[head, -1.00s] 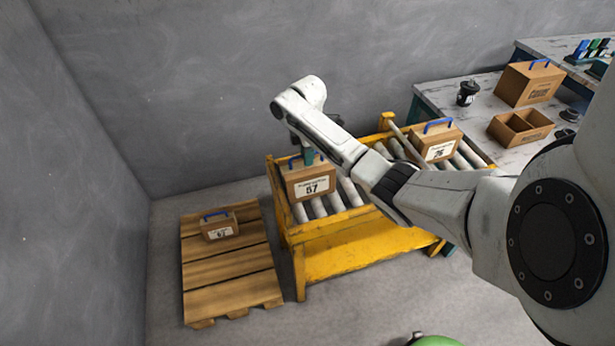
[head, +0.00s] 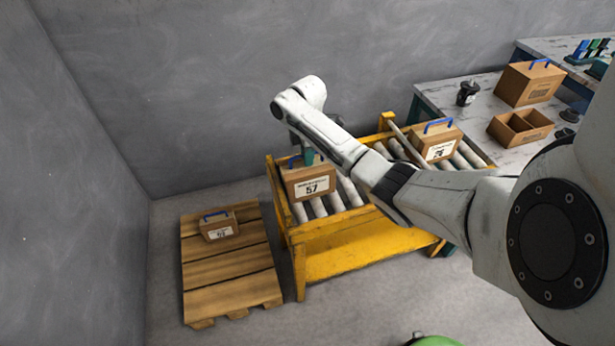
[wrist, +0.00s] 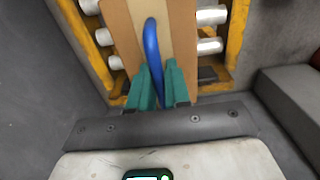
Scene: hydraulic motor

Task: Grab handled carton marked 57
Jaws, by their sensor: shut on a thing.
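The carton marked 57 (head: 310,186) is a brown box with a white label and a blue handle. It stands upright on the left end of the yellow roller conveyor. In the wrist view, its top (wrist: 180,32) and the blue handle (wrist: 152,45) show close up. My gripper (wrist: 158,82) has teal fingers on either side of the handle and is shut on it. In the head view, my arm's forearm partly hides the gripper, and only a bit of teal (head: 309,157) shows above the carton.
Another handled carton (head: 438,146) stands further right on the conveyor (head: 340,222). A smaller handled carton (head: 219,227) sits on a wooden pallet (head: 230,272) at the left. A workbench (head: 450,98) holds a large handled box (head: 528,84) and an open divided box (head: 519,128). Grey walls stand close behind.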

